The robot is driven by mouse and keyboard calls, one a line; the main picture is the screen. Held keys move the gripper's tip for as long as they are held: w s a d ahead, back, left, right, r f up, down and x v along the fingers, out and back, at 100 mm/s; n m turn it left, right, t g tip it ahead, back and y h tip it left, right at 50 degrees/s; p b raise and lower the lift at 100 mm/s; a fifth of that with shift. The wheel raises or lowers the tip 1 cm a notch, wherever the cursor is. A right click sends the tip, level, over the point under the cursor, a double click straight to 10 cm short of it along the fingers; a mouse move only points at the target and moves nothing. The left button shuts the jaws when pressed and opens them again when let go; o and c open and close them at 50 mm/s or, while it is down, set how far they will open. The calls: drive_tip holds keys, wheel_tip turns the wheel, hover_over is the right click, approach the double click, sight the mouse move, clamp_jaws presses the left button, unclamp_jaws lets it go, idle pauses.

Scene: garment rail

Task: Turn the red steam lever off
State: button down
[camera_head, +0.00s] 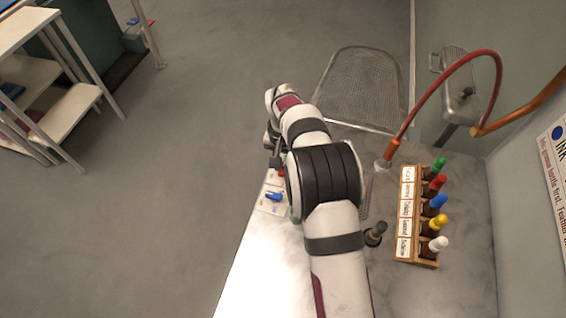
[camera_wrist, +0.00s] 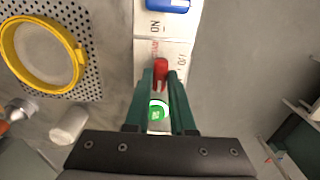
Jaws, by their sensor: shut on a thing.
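The red steam lever (camera_wrist: 160,70) stands between my fingertips in the wrist view, on a white plate with ON and OFF lettering. My gripper (camera_wrist: 161,82) has dark green fingers and is shut on the red lever. In the head view, a bit of red (camera_head: 281,173) shows beside my arm, which hides most of the lever and my gripper. A green round piece (camera_wrist: 157,110) sits between the fingers, nearer the palm.
A blue lever (camera_head: 273,196) is close beside the red one; it also shows in the wrist view (camera_wrist: 167,4). A rack of several colour-capped bottles (camera_head: 419,262) and a black-knobbed post (camera_head: 375,234) stand right of my arm. A yellow ring (camera_wrist: 78,52) lies on a perforated plate.

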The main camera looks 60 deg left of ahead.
drive_tip(key=n, duration=0.4)
drive_tip(key=shift+n, duration=0.3)
drive_tip(key=n, duration=0.4)
drive_tip(key=shift+n, duration=0.3)
drive_tip(key=n, duration=0.4)
drive_tip(key=shift+n, duration=2.3)
drive_tip(key=c, duration=0.8)
unclamp_jaws()
drive_tip(key=shift+o, duration=0.2)
